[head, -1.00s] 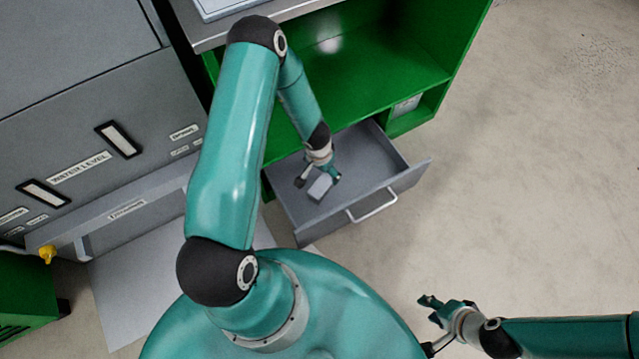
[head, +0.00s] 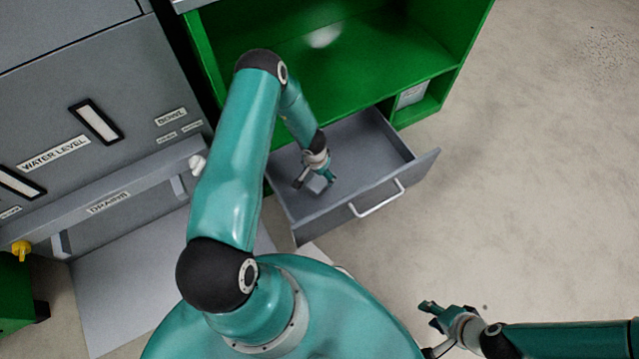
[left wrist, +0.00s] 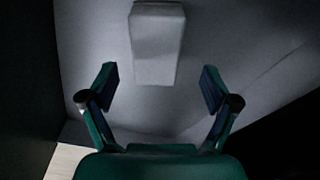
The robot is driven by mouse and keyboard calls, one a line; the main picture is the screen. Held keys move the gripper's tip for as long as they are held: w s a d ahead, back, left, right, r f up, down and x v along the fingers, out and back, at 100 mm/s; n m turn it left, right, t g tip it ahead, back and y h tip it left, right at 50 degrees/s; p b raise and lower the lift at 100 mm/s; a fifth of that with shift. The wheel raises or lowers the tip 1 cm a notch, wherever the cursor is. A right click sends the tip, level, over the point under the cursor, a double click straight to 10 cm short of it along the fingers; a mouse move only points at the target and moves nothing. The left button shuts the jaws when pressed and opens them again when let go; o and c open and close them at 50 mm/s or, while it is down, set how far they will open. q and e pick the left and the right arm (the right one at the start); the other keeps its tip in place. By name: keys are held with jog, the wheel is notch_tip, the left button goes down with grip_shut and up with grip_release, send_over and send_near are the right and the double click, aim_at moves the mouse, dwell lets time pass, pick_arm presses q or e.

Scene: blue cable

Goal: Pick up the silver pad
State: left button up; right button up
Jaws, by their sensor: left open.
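The silver pad (head: 317,184) is a small grey block inside the open grey drawer (head: 375,187). It also shows in the left wrist view as a pale block (left wrist: 157,45) at the top middle. My left gripper (head: 316,182) is down in the drawer at the pad, partly covering it in the head view. In the left wrist view its two fingers (left wrist: 158,88) are apart, with the near end of the pad between or just beyond their tips. Contact cannot be told. My right gripper (head: 431,312) is far from the drawer, over the floor at the lower right, its fingers apart.
The green cabinet (head: 345,60) stands behind the drawer. The drawer's side walls and its front with a handle (head: 377,199) surround my left gripper. A grey machine (head: 70,90) with labels stands at the left. The floor at the right is clear.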

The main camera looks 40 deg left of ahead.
pick_arm(q)
jog(key=f+b, duration=0.2)
jog(key=f, duration=0.1)
jog(key=f+b, duration=0.1)
jog(key=shift+w+d+f, duration=0.15)
jog(key=shift+d+f, duration=0.1)
jog(key=shift+f, duration=0.05)
jog(key=shift+w+f, duration=0.1)
jog(key=shift+f, duration=0.35)
jog(key=shift+r, duration=0.1)
jog(key=c, duration=1.4)
jog(key=shift+c, duration=0.2)
jog(key=shift+r, duration=0.1)
notch_tip(320, 180, up, 20)
jog(key=p, duration=1.1)
